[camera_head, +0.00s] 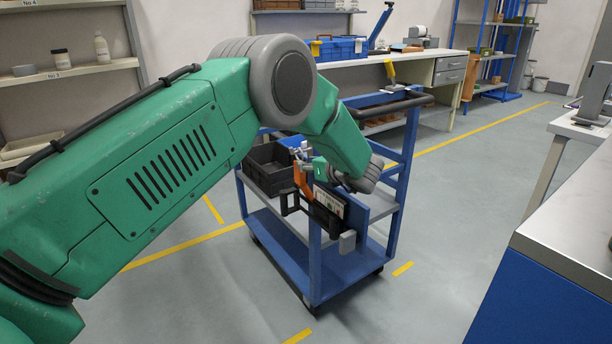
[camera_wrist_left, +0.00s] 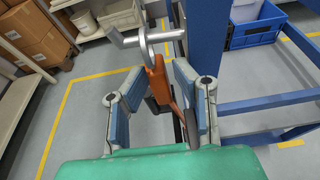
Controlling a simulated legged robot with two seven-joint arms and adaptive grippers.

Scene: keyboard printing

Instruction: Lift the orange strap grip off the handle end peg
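The orange strap grip (camera_wrist_left: 158,80) hangs by a metal ring (camera_wrist_left: 145,46) on the pale metal end peg (camera_wrist_left: 152,36) in the left wrist view. It also shows as a small orange piece (camera_head: 302,184) at the near corner of the blue cart in the head view. My left gripper (camera_wrist_left: 154,84) is open, with one finger on each side of the strap grip. A gap shows on the left side; the right finger is close, and I cannot tell whether it touches. The fingers are small and partly hidden in the head view. My right gripper is in neither view.
The blue cart (camera_head: 318,258) carries a dark bin (camera_head: 268,170) and has a black push handle (camera_head: 390,106). A workbench (camera_head: 400,62) stands behind. A grey-topped counter (camera_head: 575,225) is at the right. Free floor (camera_head: 440,225) lies between the cart and counter.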

